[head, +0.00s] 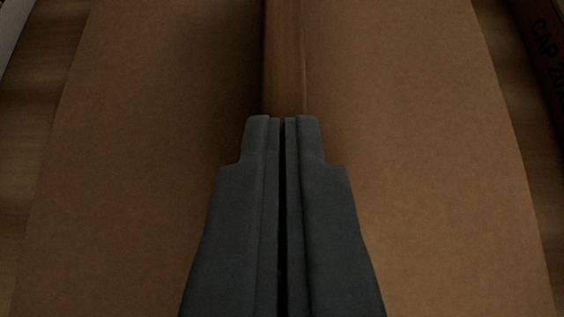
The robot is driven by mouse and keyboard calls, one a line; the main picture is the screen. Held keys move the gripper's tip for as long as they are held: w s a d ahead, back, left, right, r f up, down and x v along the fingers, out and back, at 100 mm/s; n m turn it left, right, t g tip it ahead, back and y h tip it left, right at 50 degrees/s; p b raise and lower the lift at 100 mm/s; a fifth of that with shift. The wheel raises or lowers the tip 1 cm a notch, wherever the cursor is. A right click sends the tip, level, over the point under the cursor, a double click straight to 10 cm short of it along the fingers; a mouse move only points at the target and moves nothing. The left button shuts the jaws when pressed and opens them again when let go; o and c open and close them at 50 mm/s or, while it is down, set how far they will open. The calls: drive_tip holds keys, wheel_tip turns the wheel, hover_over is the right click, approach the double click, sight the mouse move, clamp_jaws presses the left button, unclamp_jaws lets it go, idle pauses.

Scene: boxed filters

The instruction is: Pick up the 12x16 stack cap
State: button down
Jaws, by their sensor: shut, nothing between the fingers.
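My gripper (284,120) is in the lower middle of the view, dark grey, with its two fingers together and nothing held between them. Its tips point at a narrow wood-coloured strip (285,55) running up the view between two broad brown cardboard panels, one on the left (150,130) and one on the right (410,130). Whether the tips touch anything is unclear. No 12x16 label is readable, so I cannot tell whether these panels belong to the 12x16 stack cap. The area behind the gripper is hidden.
At the right edge stands a dark-sided item (545,55) with partly cut-off lettering that reads "CAP 20". A pale edge (10,20) shows in the top left corner. Wood-grained surface (35,140) shows beyond the panels on both sides. The light is dim.

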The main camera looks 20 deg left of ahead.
drive_tip(key=shift+w+a+f, duration=0.15)
drive_tip(key=shift+w+f, duration=0.05)
drive_tip(key=shift+w, duration=0.2)
drive_tip(key=shift+s+f, duration=0.15)
drive_tip(key=shift+f, duration=0.45)
drive_tip(key=shift+f, duration=0.1)
drive_tip(key=shift+s, duration=0.1)
drive_tip(key=shift+s+d+f, duration=0.1)
drive_tip(key=shift+s+d, duration=0.05)
drive_tip(key=shift+s, duration=0.3)
drive_tip(key=shift+s+d+f, duration=0.1)
drive_tip(key=shift+s+d, duration=0.05)
drive_tip(key=shift+s, duration=0.3)
drive_tip(key=shift+r, duration=0.75)
